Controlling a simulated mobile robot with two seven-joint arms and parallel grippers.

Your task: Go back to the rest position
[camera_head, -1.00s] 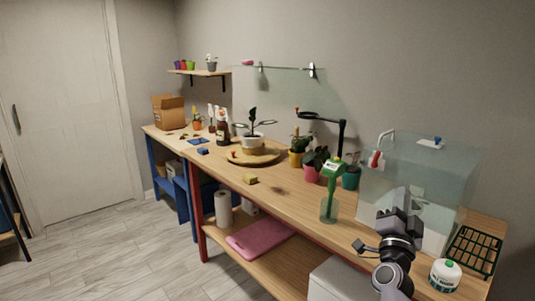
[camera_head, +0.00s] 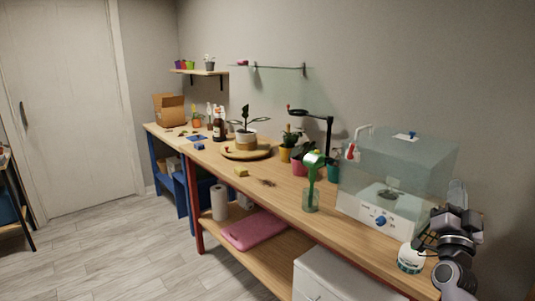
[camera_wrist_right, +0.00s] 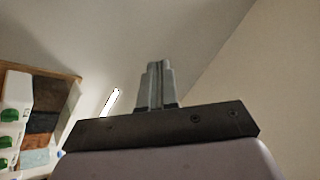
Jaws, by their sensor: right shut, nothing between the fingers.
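My right gripper (camera_head: 457,192) is at the right side of the head view, raised with its fingers pointing up. It stands in front of the right end of the wooden workbench (camera_head: 284,208) and hides part of what is there. In the right wrist view its two fingers (camera_wrist_right: 160,84) are together with nothing between them, against plain wall and ceiling. My left gripper is in neither view.
A clear box with a white base (camera_head: 376,218) stands left of the gripper. A white round canister (camera_head: 410,258) is close to the arm. A green tool (camera_head: 312,170) stands in a glass (camera_head: 311,202). Open floor (camera_head: 130,255) lies at left.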

